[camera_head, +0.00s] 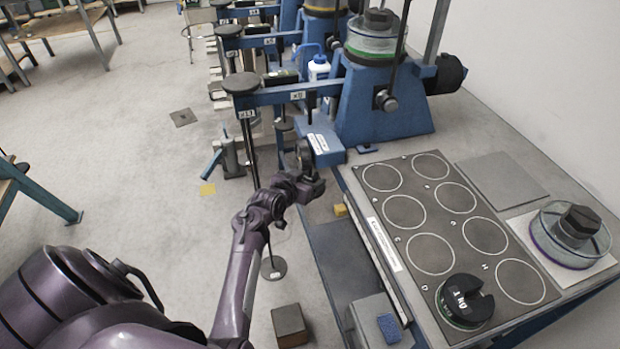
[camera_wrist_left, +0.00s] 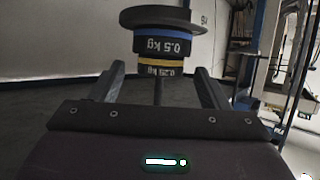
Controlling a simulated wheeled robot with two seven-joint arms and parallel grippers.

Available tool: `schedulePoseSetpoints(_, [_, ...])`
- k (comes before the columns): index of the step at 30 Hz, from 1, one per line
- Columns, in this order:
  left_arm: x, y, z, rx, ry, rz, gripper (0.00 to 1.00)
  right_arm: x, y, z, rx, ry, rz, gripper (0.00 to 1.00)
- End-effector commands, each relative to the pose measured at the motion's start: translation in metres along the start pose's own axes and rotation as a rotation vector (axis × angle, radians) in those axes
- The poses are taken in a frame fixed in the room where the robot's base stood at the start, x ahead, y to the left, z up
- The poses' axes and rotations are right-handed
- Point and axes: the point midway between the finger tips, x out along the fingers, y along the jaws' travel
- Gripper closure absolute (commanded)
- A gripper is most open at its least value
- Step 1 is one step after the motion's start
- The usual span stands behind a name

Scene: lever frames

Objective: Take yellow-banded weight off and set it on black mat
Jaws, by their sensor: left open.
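The yellow-banded weight (camera_wrist_left: 160,68) is in the left wrist view, marked 0.25 kg with upside-down lettering. It adjoins a blue-banded 0.5 kg weight (camera_wrist_left: 162,43), with a wide dark disc (camera_wrist_left: 175,17) above that in the picture. A thin rod (camera_wrist_left: 158,92) runs down the picture from the yellow-banded weight. My left gripper (camera_wrist_left: 160,72) is open, one finger on each side of the rod, the yellow-banded weight at its fingertips. In the head view my left gripper (camera_head: 312,172) is beside the bench. The black mat (camera_head: 455,226) has white circles. My right gripper is not in view.
A green-banded black weight (camera_head: 466,302) occupies the mat's near circle; the other circles are empty. A clear dish (camera_head: 570,234) stands at right. A blue lever frame (camera_head: 380,104) stands behind the mat. A blue sponge (camera_head: 389,327) and a brown block (camera_head: 289,325) are in front.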

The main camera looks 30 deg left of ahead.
Motion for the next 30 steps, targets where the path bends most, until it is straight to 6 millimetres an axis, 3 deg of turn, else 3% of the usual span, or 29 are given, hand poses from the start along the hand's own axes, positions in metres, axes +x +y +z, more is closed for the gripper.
schedulePoseSetpoints(9, [0.006, 0.000, 0.000, 0.001, -0.001, -0.001, 0.31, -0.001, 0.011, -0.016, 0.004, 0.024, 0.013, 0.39])
schedulePoseSetpoints(20, [0.006, 0.000, 0.001, 0.001, -0.001, -0.001, 0.78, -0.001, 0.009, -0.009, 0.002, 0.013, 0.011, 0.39])
schedulePoseSetpoints(30, [0.004, 0.000, -0.005, 0.002, 0.002, -0.001, 0.78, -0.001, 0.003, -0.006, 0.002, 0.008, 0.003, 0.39])
